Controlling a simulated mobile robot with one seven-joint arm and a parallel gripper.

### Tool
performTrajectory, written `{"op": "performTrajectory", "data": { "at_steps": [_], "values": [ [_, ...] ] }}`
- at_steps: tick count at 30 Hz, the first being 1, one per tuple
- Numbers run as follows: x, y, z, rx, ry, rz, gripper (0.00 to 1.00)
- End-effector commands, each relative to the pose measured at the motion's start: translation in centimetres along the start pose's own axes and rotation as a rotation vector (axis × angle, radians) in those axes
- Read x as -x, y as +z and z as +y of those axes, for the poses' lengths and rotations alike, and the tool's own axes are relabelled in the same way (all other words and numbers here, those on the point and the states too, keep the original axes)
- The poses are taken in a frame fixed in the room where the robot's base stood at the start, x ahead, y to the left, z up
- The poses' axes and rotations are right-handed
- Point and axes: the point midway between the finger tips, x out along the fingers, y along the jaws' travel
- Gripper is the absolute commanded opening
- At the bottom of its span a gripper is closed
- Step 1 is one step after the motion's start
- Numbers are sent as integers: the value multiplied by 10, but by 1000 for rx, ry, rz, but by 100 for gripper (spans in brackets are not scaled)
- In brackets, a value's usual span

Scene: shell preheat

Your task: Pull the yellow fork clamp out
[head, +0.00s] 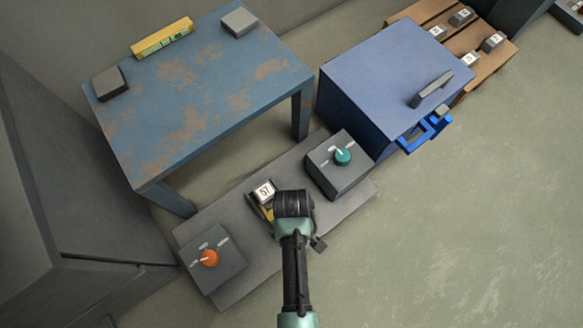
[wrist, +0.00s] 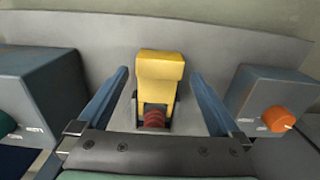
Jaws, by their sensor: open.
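The yellow fork clamp (wrist: 161,68) stands in the middle of the wrist view, with a dark red ribbed part (wrist: 154,118) below it. My gripper (wrist: 160,76) is open, with one blue-grey finger on each side of the clamp and a visible gap on both sides. My wrist hides the rest, and the fingertips are hidden there.
A box with a teal knob (head: 342,156) and a box with an orange knob (head: 210,258) flank the clamp on a grey plate (head: 240,292). A worn blue table (head: 200,95) and a blue cabinet (head: 385,75) stand behind. Floor at the right is clear.

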Motion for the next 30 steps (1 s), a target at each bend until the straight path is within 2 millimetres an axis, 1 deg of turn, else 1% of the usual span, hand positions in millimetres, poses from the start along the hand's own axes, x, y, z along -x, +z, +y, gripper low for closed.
{"op": "performTrajectory", "data": {
  "at_steps": [1,6,9,14,22,23,24,26,30],
  "values": [
    [-16,0,0,0,0,0,100],
    [-36,0,0,-1,0,0,100],
    [-43,0,0,-1,0,1,100],
    [-48,-1,1,-1,1,2,100],
    [-48,-1,0,-1,1,2,100],
    [-48,-1,0,-1,1,2,98],
    [-48,-1,0,-1,1,1,91],
    [-48,0,0,-1,1,1,80],
    [-48,0,0,-1,1,1,55]
  ]
}}
